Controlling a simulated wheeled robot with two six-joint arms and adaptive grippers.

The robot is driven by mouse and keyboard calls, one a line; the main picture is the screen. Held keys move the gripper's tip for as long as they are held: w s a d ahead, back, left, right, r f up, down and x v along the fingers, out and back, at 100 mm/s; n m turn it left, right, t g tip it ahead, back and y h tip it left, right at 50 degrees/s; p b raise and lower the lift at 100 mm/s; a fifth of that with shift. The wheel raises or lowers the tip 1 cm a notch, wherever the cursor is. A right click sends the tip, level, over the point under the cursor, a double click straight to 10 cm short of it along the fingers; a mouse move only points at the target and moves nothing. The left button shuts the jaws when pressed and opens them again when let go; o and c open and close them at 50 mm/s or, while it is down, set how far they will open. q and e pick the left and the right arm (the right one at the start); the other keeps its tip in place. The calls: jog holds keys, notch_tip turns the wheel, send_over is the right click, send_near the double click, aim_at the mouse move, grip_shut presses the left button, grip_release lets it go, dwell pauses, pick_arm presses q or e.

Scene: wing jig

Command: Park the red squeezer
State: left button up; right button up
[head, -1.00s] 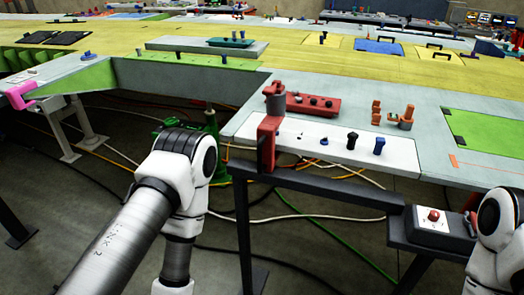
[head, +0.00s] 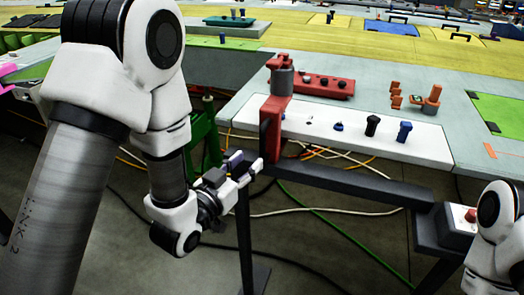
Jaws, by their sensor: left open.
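The red squeezer (head: 272,120) is a C-shaped red frame with a grey cylinder (head: 284,80) at its top. It stands upright at the left end of the white strip (head: 350,135), at the table edge, and part of it hangs below the edge. My left gripper (head: 250,164) is open and empty, just left of and below the squeezer's lower part. A small gap seems to lie between them, but I cannot tell the depth. My right arm (head: 495,225) shows at the lower right edge; its gripper is out of the picture.
The white strip carries blue and black fasteners (head: 404,133). Behind it are a red block (head: 325,88) with dark knobs and orange pieces (head: 431,101). A dark beam (head: 370,185) runs below the edge to a box with a red button (head: 468,216). Cables lie on the floor.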

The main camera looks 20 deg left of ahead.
aim_at(261, 146)
pick_arm(q)
jog(key=w+b, duration=0.1)
jog(key=b, duration=0.2)
jog(key=shift+d+r, duration=0.35)
jog(key=shift+r, duration=0.05)
jog(key=x, duration=0.1)
jog(key=p+x, duration=0.1)
jog(key=x, duration=0.3)
jog(key=shift+w+r, duration=0.15)
jog(key=shift+r, duration=0.15)
jog(key=shift+w+p, duration=0.3)
pick_arm(e)
jog(key=shift+s+f, duration=0.35)
jog(key=shift+f, duration=0.5)
pick_arm(q)
jog(key=shift+w+f, duration=0.1)
grip_shut()
